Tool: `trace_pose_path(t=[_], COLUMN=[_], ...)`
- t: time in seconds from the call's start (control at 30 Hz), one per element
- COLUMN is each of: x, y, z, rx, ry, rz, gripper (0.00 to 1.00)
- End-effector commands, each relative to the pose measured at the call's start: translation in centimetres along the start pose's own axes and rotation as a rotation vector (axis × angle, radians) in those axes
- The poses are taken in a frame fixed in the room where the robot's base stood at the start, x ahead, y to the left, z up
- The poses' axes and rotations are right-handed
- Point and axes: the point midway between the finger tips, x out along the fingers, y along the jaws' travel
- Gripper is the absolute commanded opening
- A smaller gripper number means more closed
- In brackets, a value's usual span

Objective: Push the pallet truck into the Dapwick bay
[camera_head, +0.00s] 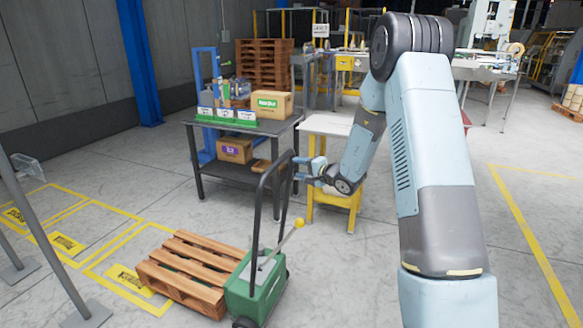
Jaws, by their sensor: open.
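The pallet truck has a green body (254,290), a tall black handle frame (257,205) and a lever with a yellow knob. It stands on the floor at lower centre. A slatted wooden pallet (186,278) is at its left, seemingly on its forks, which are hidden. My gripper (298,168) is open, beside the upper right of the handle frame; I cannot tell whether it touches or surrounds the bar. Yellow-outlined floor bays with labels lie at the left, among them the nearest bay (128,280). The labels are too small to read, so I cannot tell which is Dapwick.
A grey post on a foot plate (88,315) stands at the left front, near the bays. A dark table (243,127) with boxes and a yellow-legged stand (331,125) are behind the truck. Open floor (520,220) lies at the right.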

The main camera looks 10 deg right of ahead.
Motion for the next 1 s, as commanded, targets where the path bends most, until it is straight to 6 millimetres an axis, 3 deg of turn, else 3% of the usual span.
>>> trace_pose_path(t=[0.2, 0.67, 0.83, 1.0], x=[-2.1, -2.4, -3.4, -6.0], y=[0.1, -0.3, -3.0, -7.6], z=[0.1, 0.4, 2.4, 6.9], rx=[0.0, -0.003, -0.028, -0.085], ry=[-0.001, -0.01, -0.084, -0.235], rz=[0.001, 0.0, 0.001, 0.027], gripper=[0.53, 0.52, 0.52, 0.52])
